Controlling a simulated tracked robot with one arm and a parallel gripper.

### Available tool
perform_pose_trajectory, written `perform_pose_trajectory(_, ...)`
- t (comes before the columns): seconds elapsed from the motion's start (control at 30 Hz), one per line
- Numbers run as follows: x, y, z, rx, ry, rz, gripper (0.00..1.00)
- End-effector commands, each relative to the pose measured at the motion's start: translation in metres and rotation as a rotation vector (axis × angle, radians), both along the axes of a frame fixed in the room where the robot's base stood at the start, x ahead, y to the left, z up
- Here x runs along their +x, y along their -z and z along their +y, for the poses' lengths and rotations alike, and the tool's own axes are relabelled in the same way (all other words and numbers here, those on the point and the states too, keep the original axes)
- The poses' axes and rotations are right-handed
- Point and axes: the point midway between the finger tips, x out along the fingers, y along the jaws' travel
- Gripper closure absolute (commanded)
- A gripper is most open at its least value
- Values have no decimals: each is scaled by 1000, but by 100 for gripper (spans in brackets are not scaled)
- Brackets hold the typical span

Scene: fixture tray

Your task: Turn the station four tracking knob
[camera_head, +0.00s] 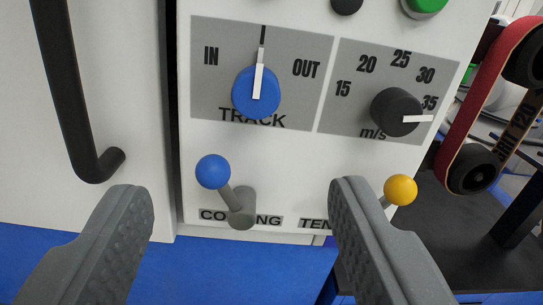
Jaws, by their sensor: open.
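The blue tracking knob (256,92) sits on a grey plate (212,95) labelled TRACK, with IN at its left and OUT at its right. Its white pointer stands nearly upright, toward the black mark between IN and OUT. My gripper (243,195) is open, with its two grey textured fingers at the lower left and lower right of the view. The knob is above the gap between the fingertips, and neither finger touches it. No station number shows.
A dark m/s knob (397,112) is right of the tracking knob. A blue-ball lever (213,171) stands between the fingertips, and a yellow-ball lever (400,190) is beside the right finger. A black handle (67,90) is at left, a red belt (487,85) at right.

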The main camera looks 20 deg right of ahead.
Motion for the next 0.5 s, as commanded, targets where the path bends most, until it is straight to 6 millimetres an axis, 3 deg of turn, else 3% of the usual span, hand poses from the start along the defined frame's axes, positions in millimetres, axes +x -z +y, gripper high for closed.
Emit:
perform_pose_trajectory(0.23, 8, 7, -15, -16, 24, -7, 44)
perform_pose_trajectory(0.5, 44, 7, -29, -15, 28, -8, 44)
